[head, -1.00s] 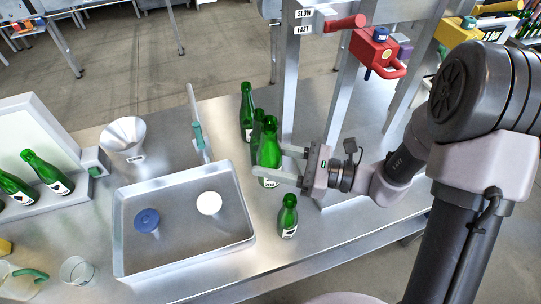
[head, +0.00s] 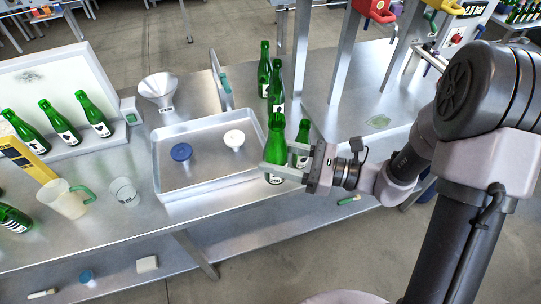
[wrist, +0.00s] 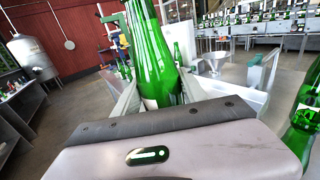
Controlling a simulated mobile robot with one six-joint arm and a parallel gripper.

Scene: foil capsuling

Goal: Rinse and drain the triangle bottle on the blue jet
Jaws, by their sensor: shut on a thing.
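My gripper (head: 289,166) is shut on a green bottle (head: 276,145) with a pale label, held upright at the right front corner of the metal tray. The bottle also fills the middle of the wrist view (wrist: 152,55), between the fingers. Its label mark is too small to read as a triangle. A blue jet (head: 181,152) and a white jet (head: 234,139) stand inside the shallow metal tray (head: 208,191), to the left of the held bottle. The bottle is outside the tray basin or over its edge; I cannot tell which.
Another green bottle (head: 302,140) stands just behind my gripper, and more stand behind the tray. A funnel (head: 160,88) is at the tray's back left. A pitcher (head: 64,200) and a glass (head: 124,192) stand left. Several bottles lean on a rack.

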